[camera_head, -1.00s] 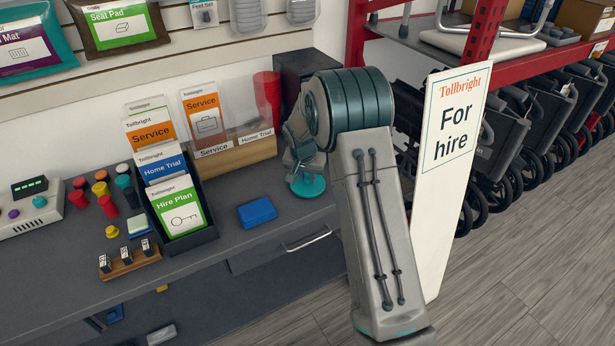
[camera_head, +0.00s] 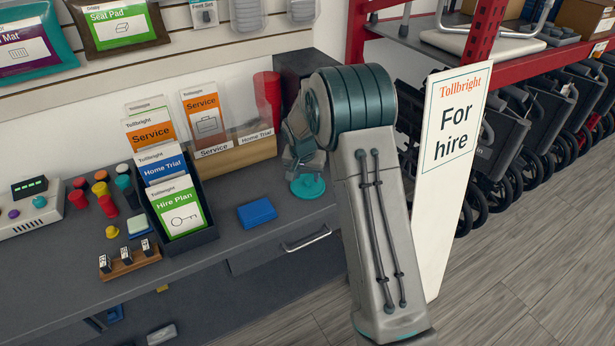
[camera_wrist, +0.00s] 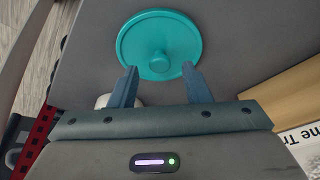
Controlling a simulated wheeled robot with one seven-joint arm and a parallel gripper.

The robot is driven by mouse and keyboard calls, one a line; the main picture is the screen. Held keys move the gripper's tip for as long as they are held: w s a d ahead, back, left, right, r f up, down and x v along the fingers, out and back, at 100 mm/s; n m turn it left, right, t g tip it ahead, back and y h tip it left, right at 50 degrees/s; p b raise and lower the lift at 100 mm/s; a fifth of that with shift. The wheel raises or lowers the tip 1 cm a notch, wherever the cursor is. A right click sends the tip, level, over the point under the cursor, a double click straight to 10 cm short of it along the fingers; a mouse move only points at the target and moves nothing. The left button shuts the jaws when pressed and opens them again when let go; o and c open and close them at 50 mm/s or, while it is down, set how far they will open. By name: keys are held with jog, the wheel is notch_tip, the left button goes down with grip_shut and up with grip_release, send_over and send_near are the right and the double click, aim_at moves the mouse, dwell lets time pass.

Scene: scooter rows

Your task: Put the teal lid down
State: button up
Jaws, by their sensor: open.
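The teal lid (camera_head: 308,187) lies on the grey counter near its right end, just below my wrist in the head view. In the wrist view the round teal lid (camera_wrist: 160,45) lies flat with its knob up, just beyond my fingertips. My gripper (camera_wrist: 160,80) is open, with its two blue fingers spread apart and nothing between them. The fingers are mostly hidden behind my own arm in the head view. A pale round thing beside the left finger in the wrist view is partly hidden.
A blue block (camera_head: 257,212) lies on the counter left of the lid. A wooden leaflet holder (camera_head: 235,158) and a dark leaflet rack (camera_head: 205,236) stand further left. A red cylinder (camera_head: 267,97) is behind. The white "For hire" sign (camera_head: 452,150) stands right of my arm.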

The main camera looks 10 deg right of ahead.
jog(key=v, duration=1)
jog(key=s+d+r+n, duration=0.1)
jog(key=s+r, duration=0.3)
jog(key=s, duration=0.4)
jog(key=s+d+r+n, duration=0.1)
jog(key=s+r, duration=0.2)
jog(key=s, duration=0.5)
jog(key=s+n+y, duration=0.1)
jog(key=s+n, duration=0.2)
jog(key=s, duration=1.4)
jog(key=shift+s+a+g+y, duration=0.15)
jog(key=shift+a+g+y, duration=0.05)
jog(key=shift+g+y, duration=0.2)
notch_tip(320, 180, up, 7)
jog(key=p, duration=0.6)
jog(key=shift+d+t, duration=0.2)
jog(key=shift+t, duration=0.1)
jog(key=shift+f, duration=0.1)
